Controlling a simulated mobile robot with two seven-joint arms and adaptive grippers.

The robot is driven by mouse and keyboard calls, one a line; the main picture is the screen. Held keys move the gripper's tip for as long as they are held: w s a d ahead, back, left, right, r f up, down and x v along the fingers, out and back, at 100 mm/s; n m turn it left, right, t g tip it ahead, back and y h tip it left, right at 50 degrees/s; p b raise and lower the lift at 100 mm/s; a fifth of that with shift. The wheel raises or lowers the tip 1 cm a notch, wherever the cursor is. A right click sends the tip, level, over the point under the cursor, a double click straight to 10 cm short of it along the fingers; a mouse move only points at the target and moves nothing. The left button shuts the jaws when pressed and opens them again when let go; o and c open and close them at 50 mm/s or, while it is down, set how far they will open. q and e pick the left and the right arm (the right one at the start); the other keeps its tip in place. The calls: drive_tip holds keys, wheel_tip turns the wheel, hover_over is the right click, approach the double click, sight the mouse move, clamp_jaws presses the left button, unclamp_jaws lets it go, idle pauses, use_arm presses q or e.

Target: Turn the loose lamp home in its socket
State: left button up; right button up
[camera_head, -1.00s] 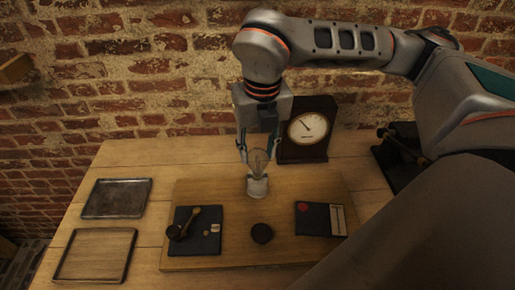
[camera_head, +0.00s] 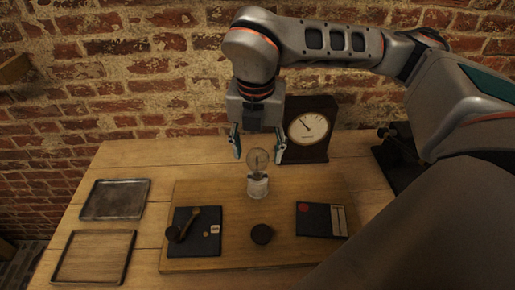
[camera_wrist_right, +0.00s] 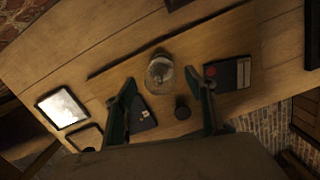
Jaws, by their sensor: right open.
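The lamp (camera_head: 257,160) is a clear glass bulb standing upright in a pale socket (camera_head: 257,187) on the wooden board. It also shows in the right wrist view (camera_wrist_right: 160,72), seen from above between and beyond the fingers. Whether the lamp is fully seated cannot be told. My left gripper is not in view.
The board (camera_head: 270,215) also bears a dark switch base (camera_head: 200,240), a round black knob (camera_head: 262,234) and a dark block with a red mark (camera_head: 315,219). A dial gauge (camera_head: 308,128) stands close behind, right of the gripper. Two trays, metal (camera_head: 115,200) and wooden (camera_head: 94,257), lie left.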

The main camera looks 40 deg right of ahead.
wheel_tip(320, 180, up, 12)
drive_tip(key=s+a, duration=0.1)
idle(0.5)
